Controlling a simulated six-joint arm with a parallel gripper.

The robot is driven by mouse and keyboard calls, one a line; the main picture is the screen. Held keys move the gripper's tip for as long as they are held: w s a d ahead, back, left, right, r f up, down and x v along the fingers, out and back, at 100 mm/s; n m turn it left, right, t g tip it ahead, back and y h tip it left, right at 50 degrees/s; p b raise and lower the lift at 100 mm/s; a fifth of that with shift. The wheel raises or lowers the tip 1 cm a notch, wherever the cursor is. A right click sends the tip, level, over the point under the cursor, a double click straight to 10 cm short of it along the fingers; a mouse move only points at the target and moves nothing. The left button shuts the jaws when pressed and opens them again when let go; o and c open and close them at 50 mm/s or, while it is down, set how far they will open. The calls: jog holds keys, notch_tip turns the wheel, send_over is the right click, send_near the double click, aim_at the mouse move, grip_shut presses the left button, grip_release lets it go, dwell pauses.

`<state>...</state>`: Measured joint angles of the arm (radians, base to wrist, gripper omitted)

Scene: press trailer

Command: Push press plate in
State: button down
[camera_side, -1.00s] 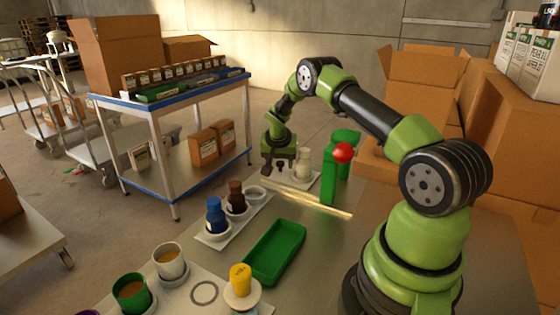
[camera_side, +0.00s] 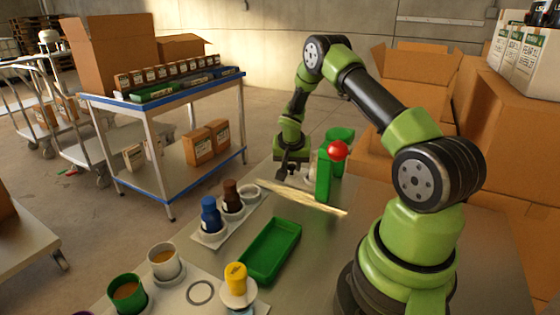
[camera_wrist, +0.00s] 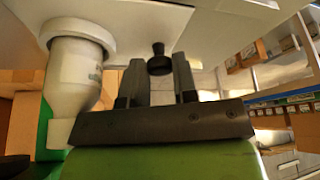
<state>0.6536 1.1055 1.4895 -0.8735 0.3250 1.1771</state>
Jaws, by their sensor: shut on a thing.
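My gripper (camera_side: 291,172) is low over the far part of the metal table, left of the green press (camera_side: 324,176) with its red ball knob (camera_side: 338,150). In the wrist view, its fingers (camera_wrist: 158,88) are shut around a small black knob (camera_wrist: 158,60) at the pale press plate (camera_wrist: 160,18).
A bright golden strip (camera_side: 305,200) crosses the table before the press. Nearby are a green tray (camera_side: 270,251), a holder with a blue bottle (camera_side: 210,215) and brown bottle (camera_side: 231,196), cups, and a yellow-topped container (camera_side: 236,278). Cardboard boxes (camera_side: 415,85) stand behind the arm.

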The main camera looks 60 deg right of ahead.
jog(key=shift+s+d, duration=0.15)
jog(key=shift+s, duration=0.85)
jog(key=c, duration=0.9)
grip_release()
jog(key=v, duration=1)
jog(key=shift+w, duration=0.1)
